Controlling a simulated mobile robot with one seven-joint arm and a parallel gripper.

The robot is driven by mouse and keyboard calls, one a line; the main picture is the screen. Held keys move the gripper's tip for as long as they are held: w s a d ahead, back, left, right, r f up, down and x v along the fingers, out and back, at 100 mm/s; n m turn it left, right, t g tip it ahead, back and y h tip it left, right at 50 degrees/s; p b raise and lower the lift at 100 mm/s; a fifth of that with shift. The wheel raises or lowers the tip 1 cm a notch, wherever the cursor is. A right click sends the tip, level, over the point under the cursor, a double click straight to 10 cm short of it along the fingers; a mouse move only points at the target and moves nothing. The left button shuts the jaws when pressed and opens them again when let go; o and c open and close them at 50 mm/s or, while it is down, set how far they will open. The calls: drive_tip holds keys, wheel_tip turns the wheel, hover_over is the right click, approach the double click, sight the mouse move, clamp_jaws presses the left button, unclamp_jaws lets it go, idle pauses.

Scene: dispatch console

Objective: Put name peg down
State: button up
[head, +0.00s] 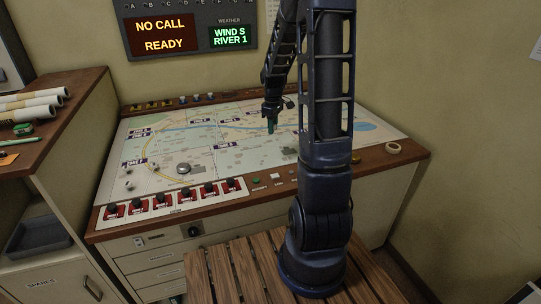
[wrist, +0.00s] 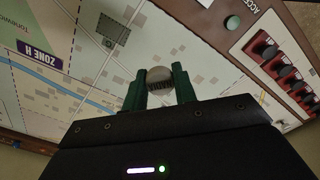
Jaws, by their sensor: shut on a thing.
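My gripper (head: 271,117) hangs over the back middle part of the map table (head: 230,145), fingers pointing down. In the wrist view its two green fingers (wrist: 159,84) are shut on the name peg (wrist: 160,76), whose round grey-brown end with dark lettering shows between the tips. The map surface lies behind the peg in that view. I cannot tell whether the peg touches the map or is a little above it. In the head view the peg is too small to tell apart from the fingertips.
Several pegs (head: 182,98) stand along the map's back edge. A silver dome (head: 184,168) and small pieces sit at the map's left. Red switches (head: 163,201) line the front edge; a tape ring (head: 393,148) lies at right. Rolled papers (head: 30,106) lie on the left cabinet.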

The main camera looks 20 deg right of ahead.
sight(273, 160)
wheel_tip(273, 160, down, 14)
drive_tip(key=shift+f, duration=0.15)
idle(0.5)
drive_tip(key=shift+f, duration=0.15)
drive_tip(key=o, duration=0.9)
drive_tip(key=shift+o, duration=0.2)
wheel_tip(273, 160, up, 11)
drive_tip(key=shift+r, duration=0.1)
drive_tip(key=shift+s+a+r, duration=0.1)
drive_tip(key=shift+r, duration=0.75)
drive_tip(key=s+a+r+m+t, duration=0.2)
drive_tip(key=s+a+r+m, duration=0.2)
drive_tip(key=s+r, duration=0.85)
drive_tip(key=s+a+r+m+t, duration=0.1)
drive_tip(key=s+r+m, duration=0.1)
drive_tip(key=s, duration=0.5)
drive_tip(key=s+a+r+m+t, duration=0.1)
drive_tip(key=s+r+m, duration=0.2)
drive_tip(key=s+r, duration=0.2)
drive_tip(key=s, duration=0.3)
drive_tip(key=shift+a+r+t, duration=0.2)
drive_tip(key=shift+r+t, duration=0.1)
